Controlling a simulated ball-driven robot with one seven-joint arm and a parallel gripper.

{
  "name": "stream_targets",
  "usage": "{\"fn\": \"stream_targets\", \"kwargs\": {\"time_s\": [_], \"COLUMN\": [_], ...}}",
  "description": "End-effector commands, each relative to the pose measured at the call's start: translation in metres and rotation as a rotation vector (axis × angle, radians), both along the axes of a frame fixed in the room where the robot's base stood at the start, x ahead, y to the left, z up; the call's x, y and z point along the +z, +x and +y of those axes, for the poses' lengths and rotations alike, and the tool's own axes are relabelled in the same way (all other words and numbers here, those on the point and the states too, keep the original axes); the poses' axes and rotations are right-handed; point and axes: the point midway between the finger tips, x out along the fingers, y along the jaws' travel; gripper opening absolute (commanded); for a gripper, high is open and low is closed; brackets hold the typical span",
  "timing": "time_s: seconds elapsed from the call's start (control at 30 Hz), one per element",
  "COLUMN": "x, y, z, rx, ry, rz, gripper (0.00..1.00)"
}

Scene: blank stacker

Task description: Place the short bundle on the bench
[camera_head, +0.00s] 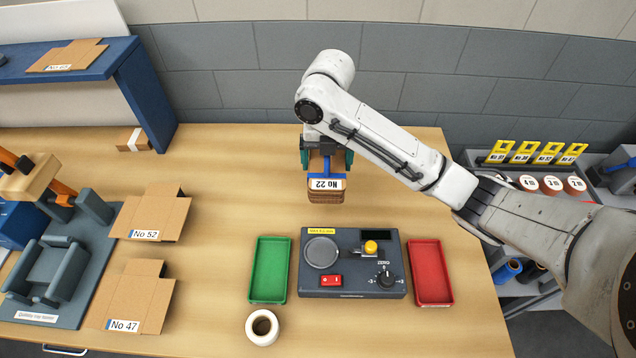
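A small brown bundle (326,196) of stacked card with a white "No 22" label and a blue band is at the picture's centre. My gripper (327,160) points down, with its green fingers on either side of the bundle's upper part, and appears shut on it. The bundle seems to hang above the wooden bench (215,220), behind the control box; the exact gap under it cannot be told. Part of the bundle's top is hidden by my gripper.
A grey control box (313,283) stands between a green tray (254,280) and a red tray (446,280). A white tape roll (262,327) is in front. Cardboard blanks "No 52" (165,212) and "No 47" (150,295) lie left. A small banded block (133,139) lies behind them.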

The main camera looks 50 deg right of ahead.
Motion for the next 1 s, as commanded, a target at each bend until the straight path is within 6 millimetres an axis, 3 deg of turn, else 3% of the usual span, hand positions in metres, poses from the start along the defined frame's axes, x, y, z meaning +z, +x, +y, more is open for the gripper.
{"fn": "stream_targets", "kwargs": {"time_s": [0.53, 0.8, 1.0], "x": [-0.047, -0.078, -0.087], "y": [0.083, 0.107, 0.12], "z": [-0.022, -0.031, -0.036], "rx": [0.003, 0.002, 0.002], "ry": [0.002, 0.002, 0.001], "rz": [0.002, 0.0, 0.003], "gripper": [0.57, 0.57, 0.57]}}
